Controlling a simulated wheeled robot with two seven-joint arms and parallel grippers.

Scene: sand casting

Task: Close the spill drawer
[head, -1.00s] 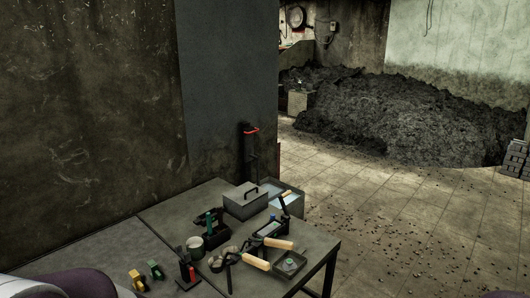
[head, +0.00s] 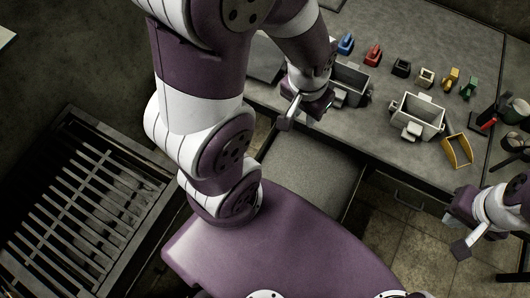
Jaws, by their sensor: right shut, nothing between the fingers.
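A grey, speckled, flat-topped box shape (head: 312,168) juts out from under the bench's front edge at the middle. It looks like a pulled-out drawer, but I cannot be sure that it is the spill drawer. My purple body hides its near end. My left gripper (head: 303,108) is above the bench's front edge, just beyond this box; its finger gap is not clear. My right gripper (head: 464,242) is shut and empty at the right, in front of the bench. A thin handle (head: 408,199) shows on the bench front between the box and my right gripper.
The bench (head: 385,135) carries grey bins (head: 418,117), a yellow scoop-like tray (head: 457,151) and several small coloured blocks. A slatted metal grate (head: 80,215) fills the left. Bare tiled floor (head: 385,232) shows below the bench at the right.

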